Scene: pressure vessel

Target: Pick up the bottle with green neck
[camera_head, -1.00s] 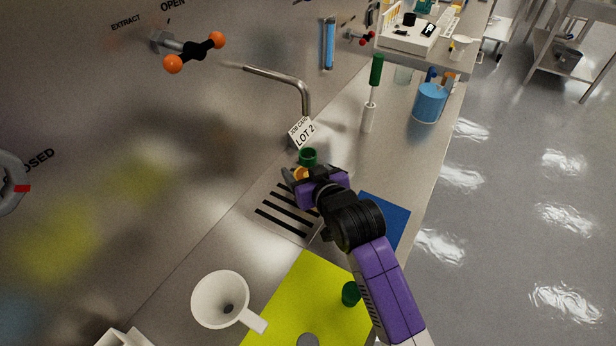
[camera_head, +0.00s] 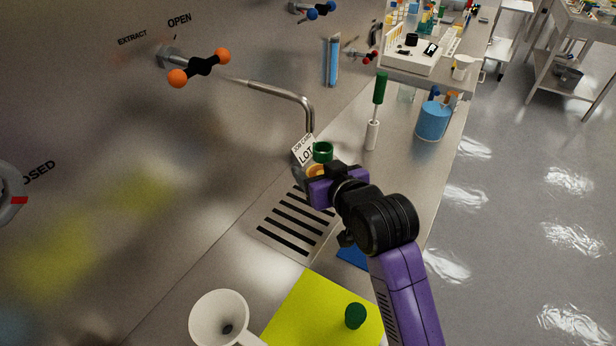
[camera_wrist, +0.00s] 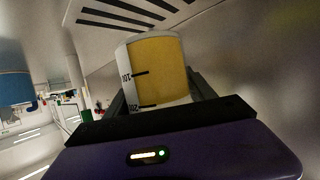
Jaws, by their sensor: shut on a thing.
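The bottle with the green neck (camera_head: 322,152) is held in my gripper (camera_head: 313,177). In the head view, its green neck and a bit of its yellow-orange body show above the gripper, in front of the job card. My gripper is shut on the body. The bottle's lower part is hidden.
The slotted drain (camera_head: 297,221) lies below the gripper, and a bent steel tap (camera_head: 290,95) is behind it. A yellow-green mat (camera_head: 322,309) with a green-topped item (camera_head: 355,316) and a white funnel (camera_head: 219,318) are in front. A white-and-green tube (camera_head: 373,134) and a blue container (camera_head: 432,121) stand right.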

